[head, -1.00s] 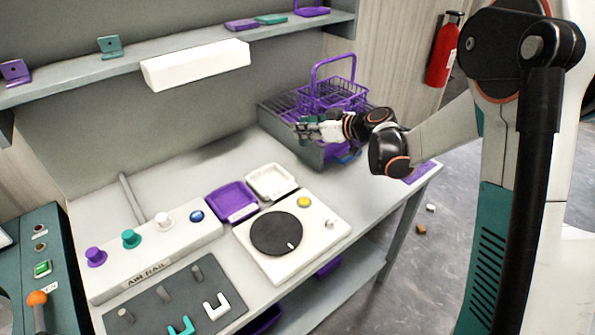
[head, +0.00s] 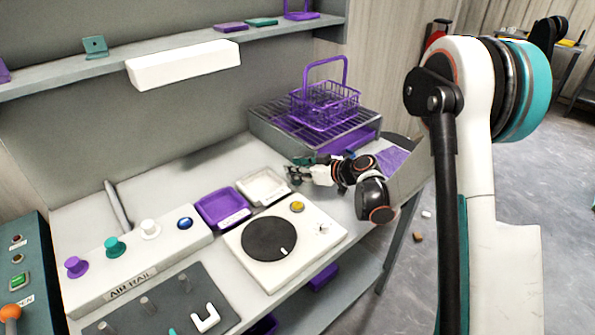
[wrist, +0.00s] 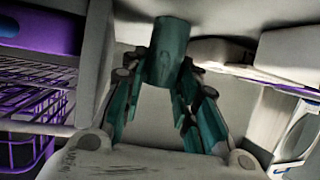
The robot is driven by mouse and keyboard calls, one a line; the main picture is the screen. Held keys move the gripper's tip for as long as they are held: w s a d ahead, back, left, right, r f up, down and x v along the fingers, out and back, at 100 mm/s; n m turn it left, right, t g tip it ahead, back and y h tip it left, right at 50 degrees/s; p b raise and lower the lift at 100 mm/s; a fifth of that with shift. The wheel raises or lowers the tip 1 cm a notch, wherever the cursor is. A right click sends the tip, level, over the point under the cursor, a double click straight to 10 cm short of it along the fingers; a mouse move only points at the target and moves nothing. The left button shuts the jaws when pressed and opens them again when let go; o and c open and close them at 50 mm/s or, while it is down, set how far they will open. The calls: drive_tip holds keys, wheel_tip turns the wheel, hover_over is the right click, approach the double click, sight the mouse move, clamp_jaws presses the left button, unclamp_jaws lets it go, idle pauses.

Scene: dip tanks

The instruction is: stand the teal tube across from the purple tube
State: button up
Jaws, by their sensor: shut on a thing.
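My gripper (wrist: 162,85) has teal fingers and is shut on a teal tube (wrist: 168,48), a short cylinder held between the fingertips in the wrist view. In the head view my gripper (head: 297,172) is low over the bench, right of the white tray and in front of the grey rack; the tube is hard to tell from the teal fingers there. I cannot make out a purple tube in either view. The black round disc (head: 269,239) on a white base is left of and nearer than my gripper, and looks empty.
A purple wire basket (head: 325,104) stands on the grey rack (head: 270,133). A purple tray (head: 222,207) and a white tray (head: 262,187) lie behind the disc unit. The white rail box (head: 135,255) with coloured knobs is at left. A shelf (head: 190,47) runs above.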

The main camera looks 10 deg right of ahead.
drive_tip(key=shift+r, duration=0.1)
drive_tip(key=o, duration=0.8)
drive_tip(key=shift+c, duration=0.2)
